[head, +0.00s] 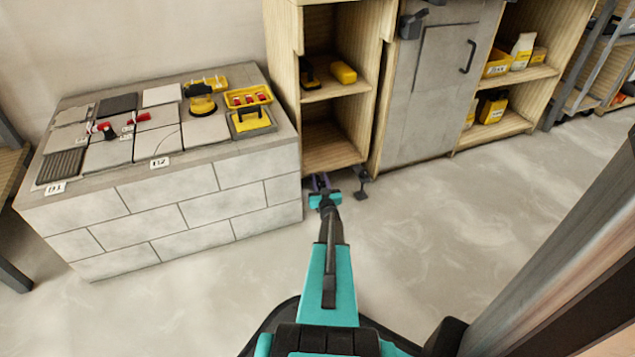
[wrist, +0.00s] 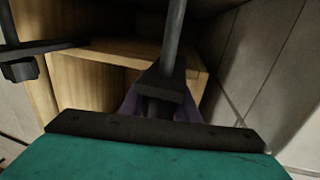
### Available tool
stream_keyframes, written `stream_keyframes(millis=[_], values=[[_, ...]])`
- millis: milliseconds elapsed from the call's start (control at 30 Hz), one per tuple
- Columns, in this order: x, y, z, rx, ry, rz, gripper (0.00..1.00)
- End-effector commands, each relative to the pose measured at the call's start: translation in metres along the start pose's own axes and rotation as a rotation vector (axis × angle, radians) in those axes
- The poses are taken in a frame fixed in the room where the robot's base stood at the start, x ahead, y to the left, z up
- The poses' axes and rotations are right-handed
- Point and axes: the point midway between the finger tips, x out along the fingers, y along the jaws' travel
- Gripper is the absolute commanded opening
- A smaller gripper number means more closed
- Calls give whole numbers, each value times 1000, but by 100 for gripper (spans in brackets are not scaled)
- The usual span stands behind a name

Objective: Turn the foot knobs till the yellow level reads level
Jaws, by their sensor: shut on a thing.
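My gripper (head: 320,188) is low at the front left foot of the open wooden cabinet (head: 335,120), close above the floor. In the wrist view, a grey rod (wrist: 176,35) rises from a dark block (wrist: 164,88) at the jaws. Another dark foot (head: 362,184) stands to the right of my gripper. A yellow block (head: 343,72) on the cabinet shelf may be the level; no reading can be made out.
A grey block bench (head: 170,190) with tiles, yellow tools and a yellow box (head: 248,97) stands close on the left. A grey door (head: 430,90) and shelves with yellow boxes (head: 497,63) stand to the right. The floor in front is clear.

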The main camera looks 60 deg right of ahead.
Motion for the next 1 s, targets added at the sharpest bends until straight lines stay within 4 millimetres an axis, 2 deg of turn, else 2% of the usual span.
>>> stream_keyframes(millis=[33,633,667,700,1000], values=[[-1,-5,2,-6,-1,-1,6],[-1,-5,2,-7,-3,19,6],[-1,-5,2,-7,-3,19,34],[-1,-4,2,-7,-3,20,37],[0,-1,1,-3,-2,25,37]])
